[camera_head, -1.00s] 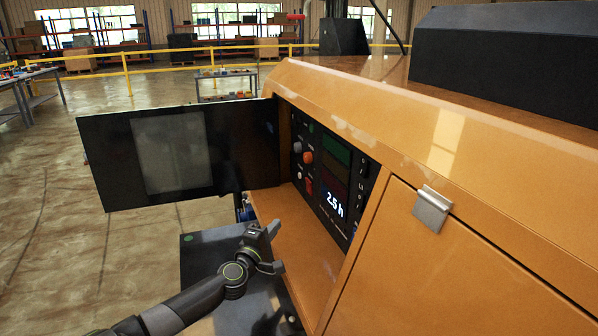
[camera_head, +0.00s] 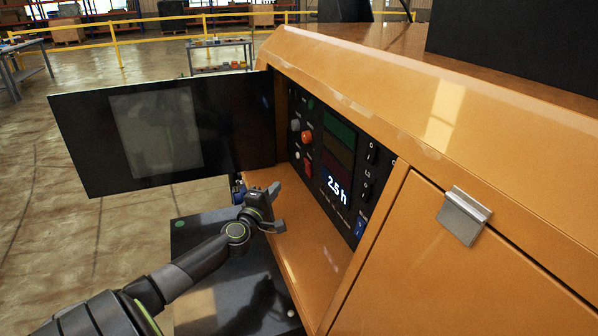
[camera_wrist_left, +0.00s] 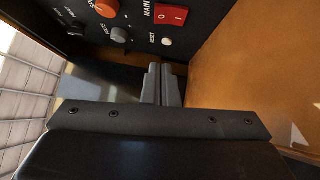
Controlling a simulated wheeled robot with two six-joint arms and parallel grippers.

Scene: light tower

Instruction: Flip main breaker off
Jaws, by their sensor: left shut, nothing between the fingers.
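The main breaker is a red rocker switch (camera_wrist_left: 171,15) under the label MAIN, at the top of the left wrist view. In the head view it is a small red patch (camera_head: 307,167) low on the left of the black control panel (camera_head: 349,205). My left gripper (camera_head: 268,207) is in front of the panel opening, over the orange ledge, apart from the switch. In the left wrist view its fingers (camera_wrist_left: 162,82) are together and empty, below the switch. My right gripper is not in view.
An open black door (camera_head: 80,145) with a window stands left of the panel. An orange knob (camera_wrist_left: 106,7), a grey knob (camera_wrist_left: 119,34) and a white reset button (camera_wrist_left: 167,42) sit near the switch. An orange cabinet wall (camera_wrist_left: 250,75) is close on the right.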

